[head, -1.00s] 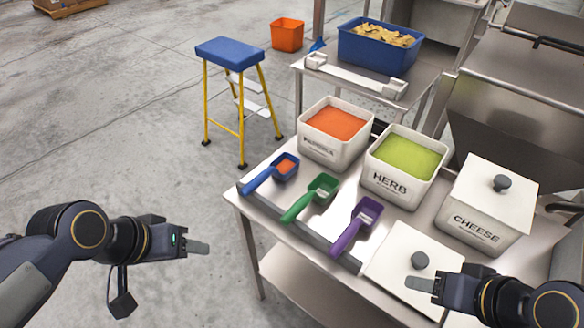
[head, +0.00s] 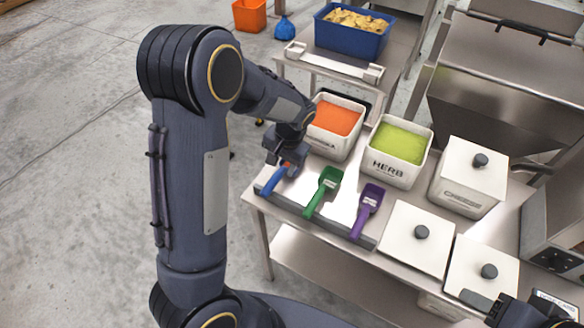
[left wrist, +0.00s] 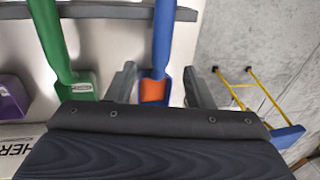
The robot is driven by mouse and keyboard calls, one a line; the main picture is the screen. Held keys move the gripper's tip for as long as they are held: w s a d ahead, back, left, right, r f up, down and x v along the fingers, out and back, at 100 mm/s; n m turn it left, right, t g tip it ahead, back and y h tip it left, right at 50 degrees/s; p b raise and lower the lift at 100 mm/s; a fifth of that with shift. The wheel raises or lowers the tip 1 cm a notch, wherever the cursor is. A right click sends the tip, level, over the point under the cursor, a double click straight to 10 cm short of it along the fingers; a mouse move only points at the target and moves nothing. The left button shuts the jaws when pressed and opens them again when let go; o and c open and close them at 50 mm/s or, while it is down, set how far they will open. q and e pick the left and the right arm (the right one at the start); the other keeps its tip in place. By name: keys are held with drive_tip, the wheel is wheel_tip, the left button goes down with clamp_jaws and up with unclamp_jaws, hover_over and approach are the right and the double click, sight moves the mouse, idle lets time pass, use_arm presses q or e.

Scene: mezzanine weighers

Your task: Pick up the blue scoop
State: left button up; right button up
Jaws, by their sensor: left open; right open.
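The blue scoop (head: 271,184) lies at the left end of the steel table, its handle toward the front edge. My left gripper (head: 283,168) is over it and hides its bowl in the head view. In the left wrist view the blue scoop (left wrist: 163,40) shows between the two open fingers of my left gripper (left wrist: 162,86), with orange powder in its bowl. I cannot tell whether the fingers touch it. My right gripper (head: 478,300) is open at the bottom right, away from the scoop.
A green scoop (head: 322,190) and a purple scoop (head: 367,208) lie to the right. Behind them stand an orange-filled bin (head: 333,146), an herb bin (head: 393,170) and a lidded cheese bin (head: 463,192). White lids (head: 416,240) lie at the front right.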

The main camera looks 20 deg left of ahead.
sight(278, 173)
use_arm(q)
drive_tip(key=f, duration=0.2)
drive_tip(key=a+f+p, duration=0.1)
drive_tip(key=f, duration=0.3)
drive_tip(key=shift+w+a+f, duration=0.1)
drive_tip(key=shift+a+f, duration=0.15)
drive_tip(key=shift+f, duration=0.05)
clamp_jaws()
drive_tip(key=shift+r, duration=0.65)
drive_tip(key=s+d+r+b, duration=0.2)
drive_tip(key=s+d+r, duration=0.7)
drive_tip(key=d+r, duration=0.1)
drive_tip(key=shift+s+r, duration=0.35)
drive_tip(key=shift+r, duration=0.5)
